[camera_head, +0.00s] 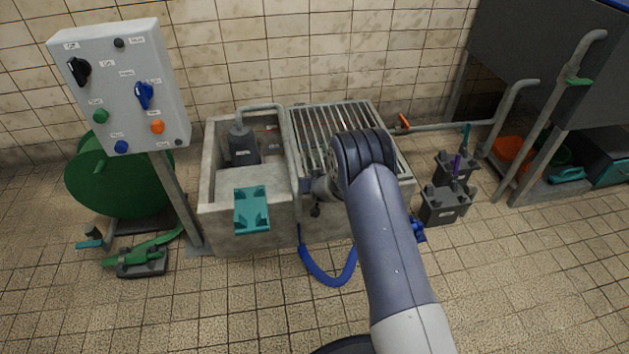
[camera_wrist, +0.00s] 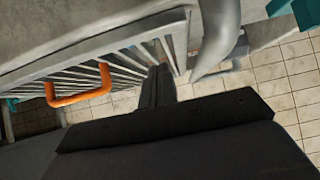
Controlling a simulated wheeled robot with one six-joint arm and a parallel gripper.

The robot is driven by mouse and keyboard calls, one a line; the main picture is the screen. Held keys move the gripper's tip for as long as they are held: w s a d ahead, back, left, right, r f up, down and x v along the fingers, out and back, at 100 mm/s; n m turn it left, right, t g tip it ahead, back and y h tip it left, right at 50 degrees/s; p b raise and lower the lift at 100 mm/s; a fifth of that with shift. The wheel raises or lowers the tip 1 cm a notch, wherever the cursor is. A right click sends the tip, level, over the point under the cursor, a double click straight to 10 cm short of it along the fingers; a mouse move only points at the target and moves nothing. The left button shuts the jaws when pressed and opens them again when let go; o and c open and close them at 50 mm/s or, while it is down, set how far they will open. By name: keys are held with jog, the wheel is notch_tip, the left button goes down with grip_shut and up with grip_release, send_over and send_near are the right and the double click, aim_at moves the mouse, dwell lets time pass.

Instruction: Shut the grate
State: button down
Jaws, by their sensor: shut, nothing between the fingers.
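The grate (camera_head: 330,128) is a frame of pale metal bars at the right half of the concrete basin (camera_head: 245,205). I cannot tell whether it lies fully flat; my arm hides its lower right part. The left half of the basin is uncovered. In the wrist view the grate's bars (camera_wrist: 135,52) run along the upper left, with an orange loop handle (camera_wrist: 82,98) on them. My gripper (camera_wrist: 157,82) is shut and empty, its dark fingers close to the bars; contact cannot be told. In the head view my arm mostly hides it.
A pump (camera_head: 242,145) with a bent pipe stands in the open basin half. A control box (camera_head: 125,90) on a post is at left, before a green drum (camera_head: 105,185). A blue hose (camera_head: 325,275) loops onto the floor. Grey blocks (camera_head: 445,200) stand right. Front floor is clear.

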jog(key=shift+r, duration=0.55)
jog(key=s+d+p, duration=0.1)
jog(key=s+p, duration=0.1)
jog(key=s, duration=0.7)
jog(key=shift+s+d+f+p, duration=0.15)
jog(key=shift+d+f+p, duration=0.05)
jog(key=shift+d+p, duration=0.2)
jog(key=w+b, duration=0.1)
jog(key=w, duration=0.2)
jog(key=w+a, duration=0.1)
jog(key=w, duration=0.2)
jog(key=w+b, duration=0.1)
jog(key=w, duration=0.2)
jog(key=shift+w+a+b, duration=0.15)
jog(key=shift+a+b, duration=0.2)
jog(key=shift+a, duration=0.05)
jog(key=shift+f, duration=0.35)
